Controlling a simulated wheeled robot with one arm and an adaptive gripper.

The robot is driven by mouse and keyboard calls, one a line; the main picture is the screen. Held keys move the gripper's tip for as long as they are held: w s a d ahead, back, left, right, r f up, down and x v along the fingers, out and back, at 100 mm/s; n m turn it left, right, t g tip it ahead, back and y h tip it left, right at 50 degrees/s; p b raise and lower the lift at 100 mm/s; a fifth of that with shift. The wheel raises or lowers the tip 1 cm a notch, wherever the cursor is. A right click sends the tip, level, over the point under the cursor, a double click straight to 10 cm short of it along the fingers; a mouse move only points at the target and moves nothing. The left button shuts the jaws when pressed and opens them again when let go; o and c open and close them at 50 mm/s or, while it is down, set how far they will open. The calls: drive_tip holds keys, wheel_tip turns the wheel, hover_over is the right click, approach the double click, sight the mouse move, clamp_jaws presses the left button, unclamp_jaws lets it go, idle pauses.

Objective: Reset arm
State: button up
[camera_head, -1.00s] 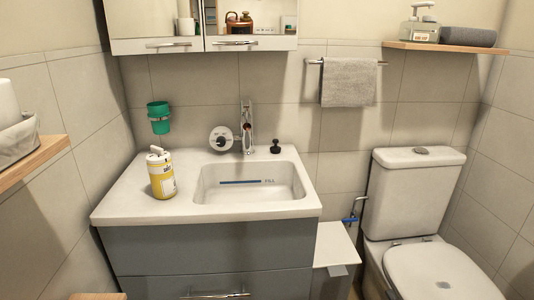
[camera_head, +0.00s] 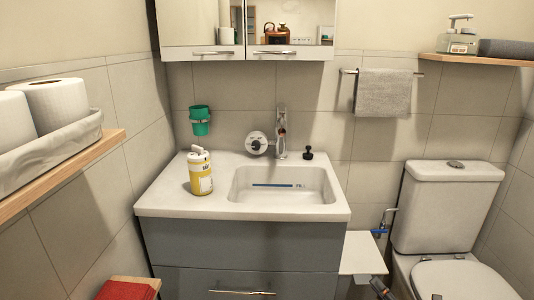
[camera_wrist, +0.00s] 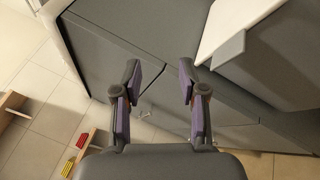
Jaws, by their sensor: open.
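My gripper (camera_wrist: 158,78) shows in the wrist view with its two fingers apart and nothing between them. Behind the fingers are the grey cabinet front (camera_wrist: 125,45) and a white box-like thing with a grey edge (camera_wrist: 235,40). In the head view, a small dark part at the bottom right edge, in front of the white lid beside the vanity, may be part of my arm; I cannot tell.
The vanity with its sink (camera_head: 280,184) holds a yellow canister (camera_head: 201,176). A toilet (camera_head: 447,210) stands right. A wooden shelf (camera_head: 60,175) with paper rolls (camera_head: 62,100) juts in at left. A red thing (camera_head: 127,290) lies lower left. Tiled floor (camera_wrist: 40,100) is partly clear.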

drive_tip(key=s+a+r+n+g+y, duration=0.3)
drive_tip(key=a+n+g, duration=0.1)
drive_tip(key=a+n, duration=0.3)
drive_tip(key=s+a+r+n+g+y, duration=0.2)
drive_tip(key=a+r+n+g+y, duration=0.1)
drive_tip(key=a+n+g, duration=0.3)
drive_tip(key=s+a+r+n+g+y, duration=0.2)
drive_tip(key=s+a+r+n+g, duration=0.15)
drive_tip(key=a+n, duration=0.45)
drive_tip(key=s+a+f+n+g+h, duration=0.1)
drive_tip(key=s+a+n+g+h, duration=0.25)
drive_tip(key=s+n, duration=0.4)
drive_tip(key=s+a+n+g+h, duration=0.25)
drive_tip(key=s+n+g, duration=0.3)
drive_tip(key=s, duration=0.35)
drive_tip(key=s+d+r+n+t+h, duration=0.1)
drive_tip(key=s+d+n+h, duration=0.2)
drive_tip(key=d+n+h, duration=0.3)
drive_tip(key=s+d+r+n+t+h, duration=0.1)
drive_tip(key=s+d+n+h, duration=0.25)
drive_tip(key=d, duration=0.35)
wheel_tip(320, 180, up, 26)
drive_tip(key=s+p, duration=0.1)
drive_tip(key=p, duration=2.3)
drive_tip(key=shift+d+t+h+p, duration=0.2)
drive_tip(key=shift+t+h+p, duration=0.15)
drive_tip(key=shift+h+p, duration=0.1)
